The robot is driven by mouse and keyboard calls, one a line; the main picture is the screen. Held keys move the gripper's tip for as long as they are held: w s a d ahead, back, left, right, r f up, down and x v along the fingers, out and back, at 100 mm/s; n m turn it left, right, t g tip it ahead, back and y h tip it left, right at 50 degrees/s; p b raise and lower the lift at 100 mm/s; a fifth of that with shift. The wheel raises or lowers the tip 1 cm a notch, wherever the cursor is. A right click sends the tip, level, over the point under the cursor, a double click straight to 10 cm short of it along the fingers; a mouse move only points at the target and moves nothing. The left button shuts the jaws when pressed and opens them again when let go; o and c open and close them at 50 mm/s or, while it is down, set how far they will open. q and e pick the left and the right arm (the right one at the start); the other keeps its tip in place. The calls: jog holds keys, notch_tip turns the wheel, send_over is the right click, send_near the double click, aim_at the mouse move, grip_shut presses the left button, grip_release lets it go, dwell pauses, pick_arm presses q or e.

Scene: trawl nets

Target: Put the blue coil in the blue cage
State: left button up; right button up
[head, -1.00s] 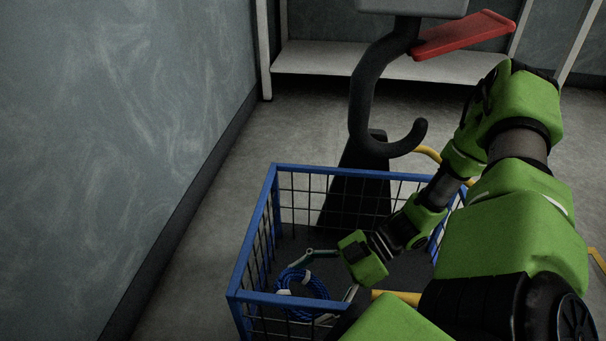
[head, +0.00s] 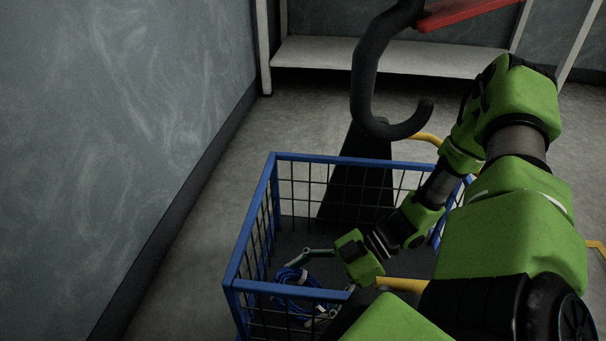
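The blue coil (head: 291,275) is a bundle of blue cord with pale ties. It is inside the blue cage (head: 250,228), a blue-framed basket with dark mesh sides, near its front left corner. The cage's front rim and mesh partly cover the coil. My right gripper (head: 310,283) reaches into the cage from the right. Its fingers are spread wide, one at the coil's far side and one at its near side. Whether they touch the coil is hard to tell. My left gripper is not in view.
A dark curved hook (head: 362,90) on a stand rises behind the cage. A red panel (head: 465,14) is at the top. A pale shelf (head: 390,57) stands at the back, and a wall (head: 120,120) runs along the left. Floor between wall and cage is clear.

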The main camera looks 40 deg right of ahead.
jog(key=o, duration=1.9)
jog(key=shift+a+r+p+v, duration=0.1)
jog(key=shift+r+p+v, duration=0.1)
jog(key=shift+p+v, duration=1.7)
jog(key=shift+a+r+p+v, duration=0.1)
jog(key=shift+r+p+v, duration=0.1)
jog(key=shift+p+v, duration=1.65)
jog(key=shift+d+r+b, duration=0.2)
jog(key=shift+d+b, duration=0.05)
jog(key=shift+b, duration=0.1)
